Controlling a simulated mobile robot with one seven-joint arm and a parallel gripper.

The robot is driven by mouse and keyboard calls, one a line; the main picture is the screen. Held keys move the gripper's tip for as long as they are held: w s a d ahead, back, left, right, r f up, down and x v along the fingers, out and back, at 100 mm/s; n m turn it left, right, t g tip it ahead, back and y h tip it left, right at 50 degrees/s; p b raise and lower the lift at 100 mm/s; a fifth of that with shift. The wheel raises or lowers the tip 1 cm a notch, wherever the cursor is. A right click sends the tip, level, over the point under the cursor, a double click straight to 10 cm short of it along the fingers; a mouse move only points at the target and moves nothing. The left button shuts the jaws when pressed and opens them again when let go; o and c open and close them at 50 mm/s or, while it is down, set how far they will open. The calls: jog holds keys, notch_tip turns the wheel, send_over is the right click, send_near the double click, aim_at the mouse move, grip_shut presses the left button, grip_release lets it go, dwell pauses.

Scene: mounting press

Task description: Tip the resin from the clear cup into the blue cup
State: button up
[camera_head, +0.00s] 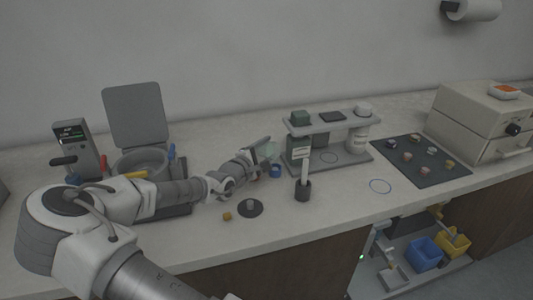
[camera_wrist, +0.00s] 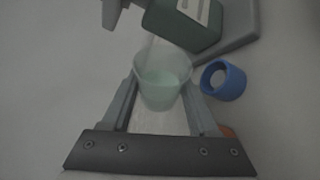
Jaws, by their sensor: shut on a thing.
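My gripper (camera_head: 260,158) is shut on the clear cup (camera_wrist: 160,70), with one finger on each side of it in the wrist view. The cup is see-through and holds pale green resin (camera_wrist: 160,92) in its lower part. It shows small and faint in the head view (camera_head: 271,150). The blue cup (camera_wrist: 223,81) is apart from it, to the right in the wrist view. In the head view the blue cup (camera_head: 276,171) stands on the counter just below and right of the held cup. No stream of resin shows between the cups.
A grey shelf stand (camera_head: 330,123) with a green labelled container (camera_head: 298,152) and a white jar (camera_head: 357,136) is close to the right. A black holder (camera_head: 303,191) with a pale stick stands in front. A dark disc (camera_head: 250,208) and an ochre piece (camera_head: 227,216) lie nearer.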

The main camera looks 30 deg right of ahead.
jog(key=shift+m+b, duration=0.4)
jog(key=shift+b, duration=1.05)
jog(key=shift+s+r+m+t+h+b, duration=0.25)
jog(key=shift+m+t+h+b, duration=0.15)
jog(key=shift+m+b, duration=0.35)
jog(key=shift+s+r+m+t+h+b, duration=0.2)
jog(key=shift+m+t+h+b, duration=0.25)
jog(key=shift+m, duration=0.5)
jog(key=shift+s+r+m+b, duration=0.15)
jog(key=shift+m+b, duration=0.35)
jog(key=shift+m, duration=0.1)
jog(key=shift+d+r, duration=0.1)
jog(key=shift+r, duration=0.05)
dwell(0.8)
